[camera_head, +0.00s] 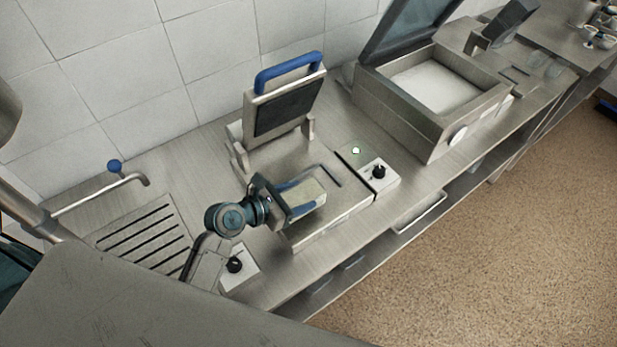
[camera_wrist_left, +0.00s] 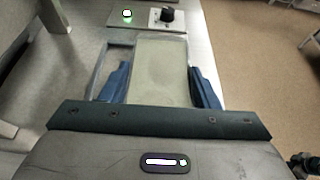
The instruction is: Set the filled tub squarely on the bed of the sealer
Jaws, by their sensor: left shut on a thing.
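My left gripper (camera_head: 304,196) is shut on the filled tub (camera_head: 312,200), a pale, rectangular tub with beige contents. In the left wrist view the tub (camera_wrist_left: 160,72) lies between the two blue fingers, one along each long side. It is over the bed of the sealer (camera_head: 318,166); I cannot tell whether its underside touches the bed. A dark slot edge of the bed shows just beyond the tub. The sealer's lid (camera_head: 288,104), with a blue handle (camera_head: 289,72), stands raised behind the bed. My right gripper is not in view.
A control box with a black knob (camera_head: 379,172) and a lit green lamp (camera_head: 356,151) stands right of the bed. Another knob box (camera_head: 235,265) is at front left. A slotted drain (camera_head: 148,238) lies left. An open-lidded machine (camera_head: 433,95) stands further right.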

